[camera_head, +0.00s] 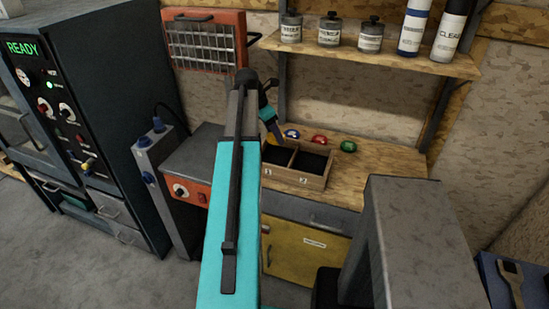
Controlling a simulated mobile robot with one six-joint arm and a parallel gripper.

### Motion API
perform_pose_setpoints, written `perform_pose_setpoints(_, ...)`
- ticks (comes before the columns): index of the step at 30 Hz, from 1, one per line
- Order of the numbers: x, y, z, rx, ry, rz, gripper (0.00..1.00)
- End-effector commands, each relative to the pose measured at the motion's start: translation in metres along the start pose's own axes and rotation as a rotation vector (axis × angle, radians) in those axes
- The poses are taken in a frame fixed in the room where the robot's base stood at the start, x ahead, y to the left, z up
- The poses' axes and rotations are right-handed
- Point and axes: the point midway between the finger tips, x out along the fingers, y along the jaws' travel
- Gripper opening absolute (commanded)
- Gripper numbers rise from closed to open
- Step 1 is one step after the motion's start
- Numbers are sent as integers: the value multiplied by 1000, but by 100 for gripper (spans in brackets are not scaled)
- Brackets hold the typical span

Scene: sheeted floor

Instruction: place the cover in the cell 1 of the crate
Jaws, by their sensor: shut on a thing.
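The wooden crate (285,177) stands on the wooden bench. It has two dark cells side by side, with label 1 on the left and label 2 on the right. My gripper (273,133) is above the back of cell 1, at the left, pointing down. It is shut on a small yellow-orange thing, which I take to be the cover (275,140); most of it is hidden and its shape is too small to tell. I cannot tell whether it touches the crate. My teal arm hides the crate's left edge.
A blue round thing (292,134), a red one (319,140) and a green one (348,146) lie on the bench (385,162) behind the crate. A shelf (380,58) with several bottles hangs above. An orange-framed heater (206,42) is at the back left.

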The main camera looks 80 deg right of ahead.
Motion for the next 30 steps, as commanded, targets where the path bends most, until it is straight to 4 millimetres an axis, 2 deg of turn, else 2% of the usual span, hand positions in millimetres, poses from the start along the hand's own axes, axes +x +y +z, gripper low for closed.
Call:
perform_pose_setpoints(9, 33, -1, -14, 0, 0, -2, 22)
perform_pose_setpoints(15, 48, 0, -20, -1, 0, 0, 22)
perform_pose_setpoints(30, 54, 0, -23, 0, 0, -1, 22)
